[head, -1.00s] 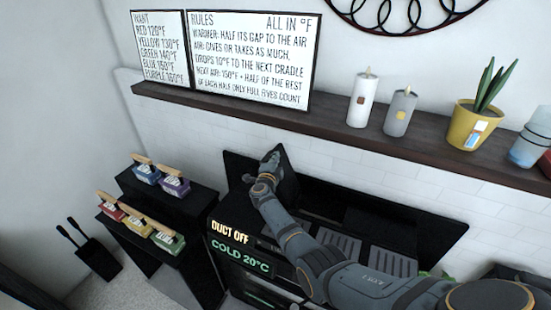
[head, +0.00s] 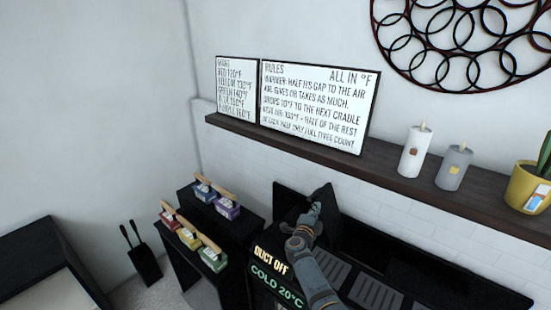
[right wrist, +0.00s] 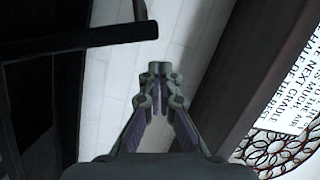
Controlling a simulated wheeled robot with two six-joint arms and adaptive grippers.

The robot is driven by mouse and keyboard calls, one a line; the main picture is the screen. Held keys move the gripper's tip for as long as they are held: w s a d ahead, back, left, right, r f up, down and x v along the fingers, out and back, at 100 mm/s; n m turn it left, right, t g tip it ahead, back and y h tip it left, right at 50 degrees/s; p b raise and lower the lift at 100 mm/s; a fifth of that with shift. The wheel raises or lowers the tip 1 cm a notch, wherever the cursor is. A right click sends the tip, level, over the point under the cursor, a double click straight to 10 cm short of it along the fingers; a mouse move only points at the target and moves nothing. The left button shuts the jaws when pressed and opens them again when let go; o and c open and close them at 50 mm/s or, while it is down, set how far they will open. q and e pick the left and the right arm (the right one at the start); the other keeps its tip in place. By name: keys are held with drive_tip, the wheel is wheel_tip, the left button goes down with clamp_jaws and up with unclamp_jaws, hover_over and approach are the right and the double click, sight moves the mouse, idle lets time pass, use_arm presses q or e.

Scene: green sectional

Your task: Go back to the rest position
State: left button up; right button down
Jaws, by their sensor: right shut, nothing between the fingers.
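My right gripper (head: 325,192) is shut and empty, raised in front of the black upright panels at the back of the black unit (head: 378,294). In the right wrist view its fingertips (right wrist: 160,68) meet, with nothing between them and white wall tiles behind. The unit shows the lit signs "DUCT OFF" (head: 271,260) and "COLD 20°C" (head: 277,286). My right arm comes up from the bottom and hides part of the unit. My left gripper is not in view.
Several coloured blocks with wooden handles (head: 213,259) stand on black stepped stands at the left. A dark shelf (head: 400,180) above the unit holds sign boards (head: 318,103), two candles (head: 415,151) and a yellow plant pot (head: 528,186). A black bar (right wrist: 80,40) is close to the gripper's left.

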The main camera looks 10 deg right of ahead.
drive_tip(key=s+a+f+n+g+y, duration=0.1)
drive_tip(key=s+a+f+n+y, duration=0.1)
drive_tip(key=s+a+n+y, duration=0.55)
drive_tip(key=s+a+f+n+y, duration=0.2)
drive_tip(key=s+a+n+y, duration=0.35)
drive_tip(key=s+n, duration=0.4)
drive_tip(key=s+d+f+n+g+h, duration=0.1)
drive_tip(key=s+d+n+g+h, duration=0.25)
drive_tip(key=s, duration=0.95)
drive_tip(key=s+d+n+g+h, duration=0.15)
drive_tip(key=s+d+g, duration=0.4)
drive_tip(key=s, duration=0.65)
drive_tip(key=s+d+f+g+b, duration=0.1)
drive_tip(key=s+f, duration=0.1)
drive_tip(key=f, duration=1.4)
drive_tip(key=s+d+f+g+b, duration=0.1)
drive_tip(key=s+d+f, duration=0.15)
drive_tip(key=f, duration=1.25)
use_arm(q)
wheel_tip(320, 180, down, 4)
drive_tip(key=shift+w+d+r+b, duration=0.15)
drive_tip(key=shift+b, duration=0.7)
use_arm(e)
drive_tip(key=s+f+g, duration=0.1)
drive_tip(key=s+f, duration=1.4)
drive_tip(key=s, duration=0.2)
drive_tip(key=shift+s+f+y, duration=0.2)
drive_tip(key=shift+y, duration=0.2)
